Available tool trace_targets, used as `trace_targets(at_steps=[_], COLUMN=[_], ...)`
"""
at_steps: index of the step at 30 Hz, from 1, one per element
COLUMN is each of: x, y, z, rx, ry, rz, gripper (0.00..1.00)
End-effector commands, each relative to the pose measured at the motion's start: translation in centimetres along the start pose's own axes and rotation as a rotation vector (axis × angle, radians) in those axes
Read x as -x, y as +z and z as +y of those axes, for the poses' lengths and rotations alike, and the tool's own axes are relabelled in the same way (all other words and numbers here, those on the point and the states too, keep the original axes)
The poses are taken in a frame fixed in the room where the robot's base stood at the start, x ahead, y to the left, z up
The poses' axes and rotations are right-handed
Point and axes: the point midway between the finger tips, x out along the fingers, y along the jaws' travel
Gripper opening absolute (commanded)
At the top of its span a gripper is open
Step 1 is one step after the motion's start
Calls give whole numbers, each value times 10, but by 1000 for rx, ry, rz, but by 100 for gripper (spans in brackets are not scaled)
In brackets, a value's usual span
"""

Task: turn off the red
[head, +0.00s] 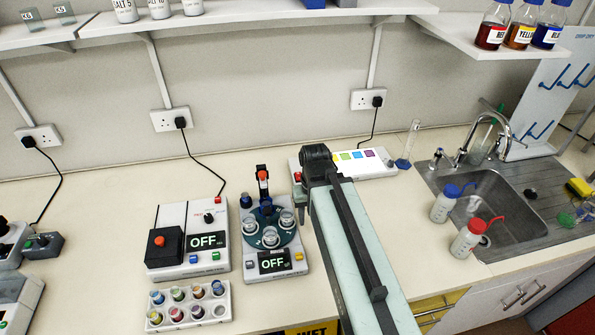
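A white panel (376,169) lies at the back of the bench, with a row of coloured squares: yellow, green, blue and purple. My arm covers part of it, and I see no red square on the visible part. A small red part (298,177) shows just left of my arm; I cannot tell what it belongs to. My arm reaches up from the bottom, and its dark end stands in front of the panel. My gripper's fingertips cannot be made out, so I cannot tell whether they touch anything.
A vial rack (190,315) is in front. The sink (500,210) and two wash bottles (467,240) are right.

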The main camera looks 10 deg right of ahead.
Motion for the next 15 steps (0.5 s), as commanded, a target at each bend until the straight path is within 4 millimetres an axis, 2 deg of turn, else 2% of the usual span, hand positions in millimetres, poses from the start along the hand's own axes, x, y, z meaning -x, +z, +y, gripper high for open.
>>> trace_targets(at_steps=[2,4,9,12,15], x=[9,20,48,58,64], y=[-22,-53,-144,-185,-209], z=[0,0,4,3,3], rx=[0,-1,-8,-7,-6], ry=[0,0,0,0,0], rz=[1,1,1,0,0], gripper=[44,44,44,44,44])
